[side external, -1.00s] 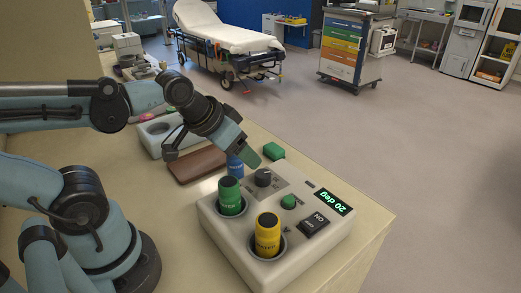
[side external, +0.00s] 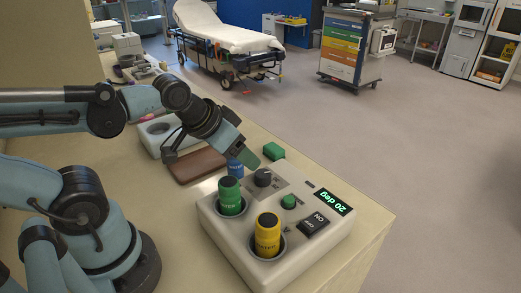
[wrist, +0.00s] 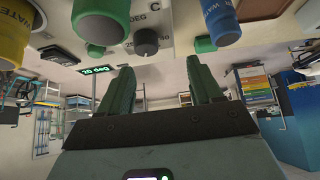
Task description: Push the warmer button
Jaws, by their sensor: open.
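The warmer (side external: 335,232) is a pale box on the counter in the side view, with a lit green display (side external: 334,202) reading 20 deg. A round green button (side external: 288,201) sits on its top between a dark knob (side external: 263,177) and a black switch (side external: 314,222). My gripper (side external: 250,160) has green fingers, tilted down, and appears just above and left of the knob, apart from the button. In the wrist view, the fingers (wrist: 160,82) are spread with nothing between them. That view is upside down; the knob (wrist: 145,41) and display (wrist: 95,70) show there.
A green bottle (side external: 230,198) and a yellow bottle (side external: 267,237) stand in the warmer's wells. A blue bottle (side external: 235,169) and a green block (side external: 273,151) are behind it. A brown case (side external: 197,165) lies to the left. The counter's right edge drops to open floor.

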